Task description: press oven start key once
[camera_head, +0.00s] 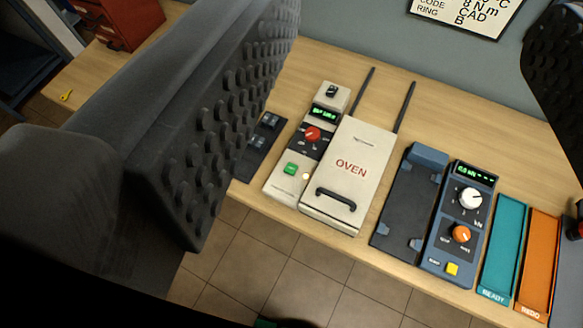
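The oven (350,150) is a cream box with a red OVEN label and a black handle, standing on the wooden bench. Its control panel is on its left side, with a green display (325,112), a red knob (313,134) and a green key (291,169) near the front. Any lettering on the green key is too small to read. My gripper (405,95) is open, with one large studded finger at left and the other at upper right. Nothing is held between the fingers. The green key is in plain view, apart from the fingers.
Right of the oven stand a dark cradle (408,205), a blue unit (458,220) with white and orange knobs and a yellow key, a teal READY tray (503,240) and an orange REDO tray (540,262). Two black rods rise behind the oven. A sign hangs on the wall.

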